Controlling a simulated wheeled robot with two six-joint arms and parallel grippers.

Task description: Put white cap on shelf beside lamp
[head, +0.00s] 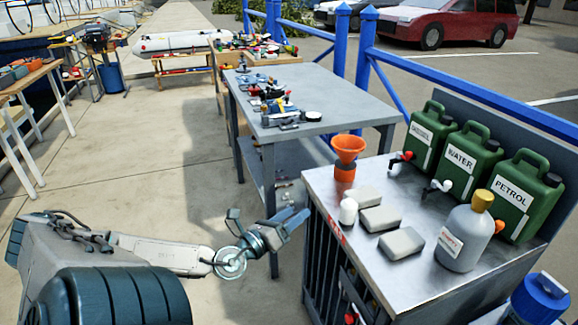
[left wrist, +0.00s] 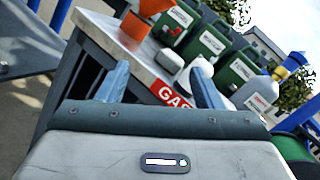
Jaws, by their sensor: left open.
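A small white rounded piece (head: 348,211), which may be the white cap, stands upright on the metal-topped cabinet (head: 330,190) near its left edge, in front of the orange funnel. In the left wrist view a white rounded piece (left wrist: 200,70) shows behind the right finger, partly hidden. My left gripper (head: 293,218) is open and empty, left of the cabinet and apart from the white piece. Its two blue fingers (left wrist: 158,68) point at the cabinet in the wrist view. I can make out no lamp. My right gripper is out of view.
Grey blocks (head: 380,219), an orange funnel (head: 348,150), a grey bottle (head: 466,235) and green cans labelled WATER (head: 473,160) and PETROL (head: 522,195) crowd the cabinet. A grey table (head: 350,112) with tools stands behind. Blue railings (head: 480,97) run behind.

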